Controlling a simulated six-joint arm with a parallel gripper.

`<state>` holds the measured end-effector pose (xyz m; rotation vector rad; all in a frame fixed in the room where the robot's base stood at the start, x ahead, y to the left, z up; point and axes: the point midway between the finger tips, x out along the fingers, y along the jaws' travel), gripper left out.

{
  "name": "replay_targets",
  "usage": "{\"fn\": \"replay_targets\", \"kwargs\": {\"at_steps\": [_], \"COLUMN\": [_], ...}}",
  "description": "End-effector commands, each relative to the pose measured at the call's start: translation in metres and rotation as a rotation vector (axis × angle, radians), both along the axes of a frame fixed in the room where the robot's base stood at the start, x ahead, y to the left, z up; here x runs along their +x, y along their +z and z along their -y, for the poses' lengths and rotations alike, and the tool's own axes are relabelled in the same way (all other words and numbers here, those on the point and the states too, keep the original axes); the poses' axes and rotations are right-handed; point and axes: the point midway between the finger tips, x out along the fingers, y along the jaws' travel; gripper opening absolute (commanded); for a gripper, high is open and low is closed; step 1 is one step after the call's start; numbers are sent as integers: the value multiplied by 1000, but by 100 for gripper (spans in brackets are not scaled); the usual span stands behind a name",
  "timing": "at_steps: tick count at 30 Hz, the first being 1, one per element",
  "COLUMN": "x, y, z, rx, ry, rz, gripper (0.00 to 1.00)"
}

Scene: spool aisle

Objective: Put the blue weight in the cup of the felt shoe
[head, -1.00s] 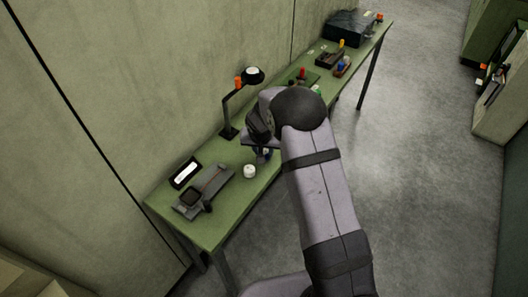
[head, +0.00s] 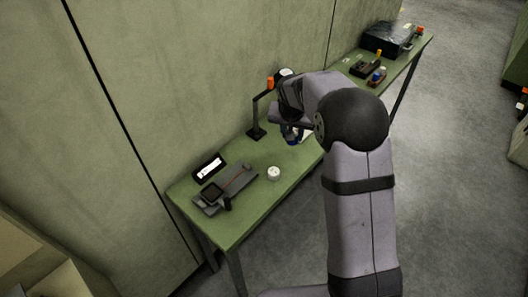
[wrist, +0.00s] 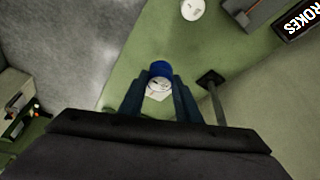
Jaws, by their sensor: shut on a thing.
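The blue weight (wrist: 161,69) is between the fingertips of my gripper (wrist: 160,78), which is shut on it. In the head view the blue weight (head: 291,136) shows partly below my gripper (head: 291,126), over the green table; the wrist hides part of it. A grey device (head: 238,183) lies on the near part of the table, left of and in front of my gripper. It carries a black square piece (head: 212,191), which may be the felt shoe. I cannot make out the cup clearly. The device's edge also shows at the top right of the wrist view (wrist: 250,12).
A white round piece (head: 273,173) stands on the table (head: 240,232) between the device and my gripper. A black lamp stand (head: 256,131) is close behind my gripper. A pale round patch (wrist: 158,90) shows beneath the weight.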

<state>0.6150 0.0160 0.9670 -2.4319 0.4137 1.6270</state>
Motion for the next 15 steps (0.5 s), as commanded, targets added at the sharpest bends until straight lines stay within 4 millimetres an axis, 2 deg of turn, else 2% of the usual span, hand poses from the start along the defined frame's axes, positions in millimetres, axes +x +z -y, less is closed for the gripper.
{"fn": "replay_targets", "kwargs": {"at_steps": [5,8,11,15], "x": [0,0,-1,-8], "y": [-2,-3,0,11], "z": [-12,-32,-63,-120], "rx": [0,0,2,2], "ry": [21,57,112,214], "rz": [2,3,6,8], "gripper": [3,3,3,3]}}
